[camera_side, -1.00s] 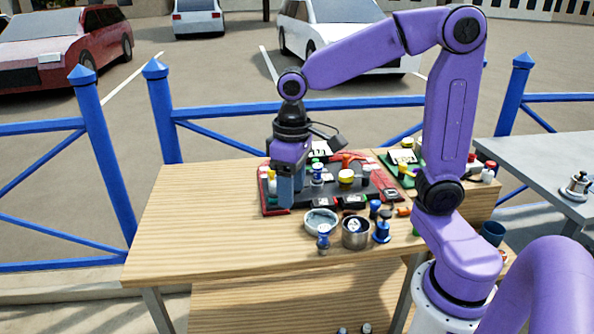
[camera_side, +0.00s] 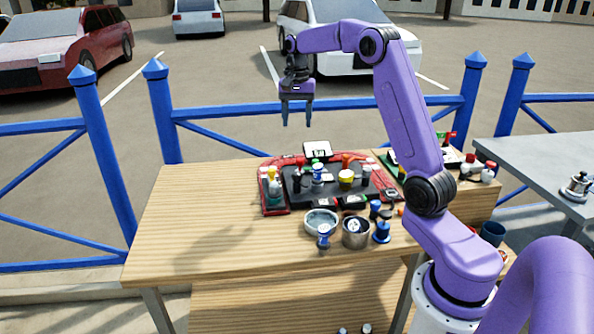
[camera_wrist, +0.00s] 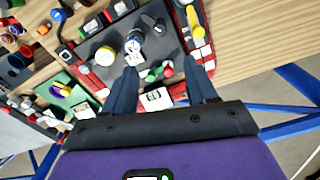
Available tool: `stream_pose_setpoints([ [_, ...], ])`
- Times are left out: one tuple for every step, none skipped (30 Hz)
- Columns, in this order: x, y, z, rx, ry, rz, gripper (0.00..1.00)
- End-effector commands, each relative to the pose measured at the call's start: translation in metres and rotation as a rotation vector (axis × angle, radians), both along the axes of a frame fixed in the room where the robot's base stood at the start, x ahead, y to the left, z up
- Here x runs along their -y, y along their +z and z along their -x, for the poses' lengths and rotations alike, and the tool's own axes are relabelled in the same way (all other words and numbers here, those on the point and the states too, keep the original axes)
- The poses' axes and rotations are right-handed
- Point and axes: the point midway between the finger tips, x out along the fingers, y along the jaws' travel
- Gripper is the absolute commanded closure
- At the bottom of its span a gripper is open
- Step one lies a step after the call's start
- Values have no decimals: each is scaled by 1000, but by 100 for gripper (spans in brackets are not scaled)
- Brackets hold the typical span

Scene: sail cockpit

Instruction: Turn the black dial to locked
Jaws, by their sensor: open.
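My gripper (camera_side: 297,118) is open and empty, raised well above the far edge of the table, fingers pointing down. In the wrist view its two blue fingers (camera_wrist: 160,72) are spread, with small red and green parts of the panel showing between them. The control panel has a red rim (camera_side: 275,208) and a dark grey face (camera_wrist: 158,50). A small dark upright part (camera_side: 297,179), perhaps the black dial, stands on its left half; it also shows in the wrist view (camera_wrist: 160,27). I cannot read its setting. Nothing touches it.
A yellow-topped knob (camera_side: 346,177), a blue-and-white part (camera_side: 317,174) and a yellow lever (camera_side: 272,174) crowd the panel. A round dish (camera_side: 321,222), a metal cup (camera_side: 355,234) and blue pieces (camera_side: 382,232) stand in front. The table's left side is clear.

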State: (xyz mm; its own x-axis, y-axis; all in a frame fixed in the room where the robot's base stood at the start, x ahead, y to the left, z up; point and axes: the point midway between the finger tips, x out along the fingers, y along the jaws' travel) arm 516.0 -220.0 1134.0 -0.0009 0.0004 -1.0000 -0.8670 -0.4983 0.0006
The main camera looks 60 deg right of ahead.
Motion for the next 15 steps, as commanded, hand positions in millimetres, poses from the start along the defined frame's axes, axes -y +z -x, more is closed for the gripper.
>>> stream_pose_setpoints([
  [1,-3,0,-1,-3,0,43],
  [1,-5,0,0,-3,0,43],
  [0,-9,0,-1,-2,0,43],
  [0,-13,0,-3,-1,-1,43],
  [0,-18,0,-3,-1,-1,43],
  [0,-24,1,-3,-1,-2,43],
  [0,-29,1,-4,-1,-1,43],
  [0,-35,1,-4,-1,-1,43],
  [0,-43,1,-5,0,-1,43],
  [0,-48,1,-4,1,-1,43],
  [0,-54,1,-4,0,-1,43],
  [0,-62,1,-5,0,-2,43],
  [0,-67,1,-4,1,-1,43],
  [0,-73,1,-4,2,-1,43],
  [0,-80,1,-4,1,-1,43],
])
